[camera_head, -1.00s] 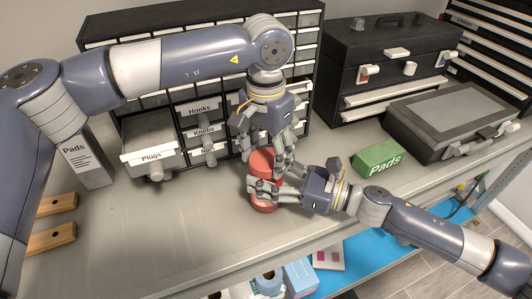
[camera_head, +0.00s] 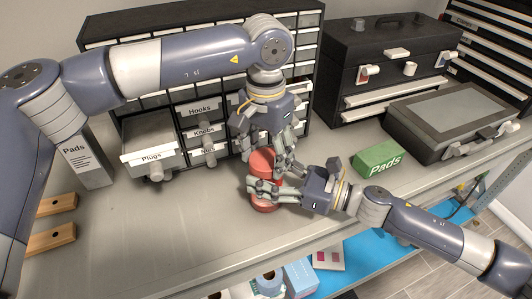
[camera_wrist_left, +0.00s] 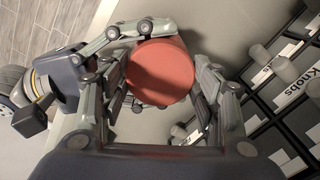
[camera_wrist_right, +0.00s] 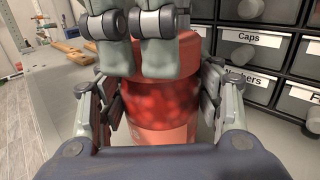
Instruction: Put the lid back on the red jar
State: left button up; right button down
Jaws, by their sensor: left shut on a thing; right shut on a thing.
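The red jar (camera_head: 264,207) stands upright on the grey bench top. My right gripper (camera_head: 262,190) is shut around its body from the right; the jar body also shows in the right wrist view (camera_wrist_right: 160,103). The red lid (camera_head: 262,160) is at the jar's top, level and in line with it. My left gripper (camera_head: 265,150) points down from above and is shut on the lid, whose round top faces the left wrist view (camera_wrist_left: 160,72). In the right wrist view the lid (camera_wrist_right: 187,52) meets the jar with no clear gap; whether it is fully seated I cannot tell.
A drawer cabinet (camera_head: 200,109) stands behind, with the Plugs drawer (camera_head: 150,158) pulled out. The bench front left is clear apart from wooden blocks (camera_head: 50,238).

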pick_arm(q)
jog(key=o, duration=1)
jog(key=shift+s+f, duration=0.1)
jog(key=shift+c, duration=0.2)
jog(key=shift+r, duration=2.35)
jog(key=shift+o, duration=0.4)
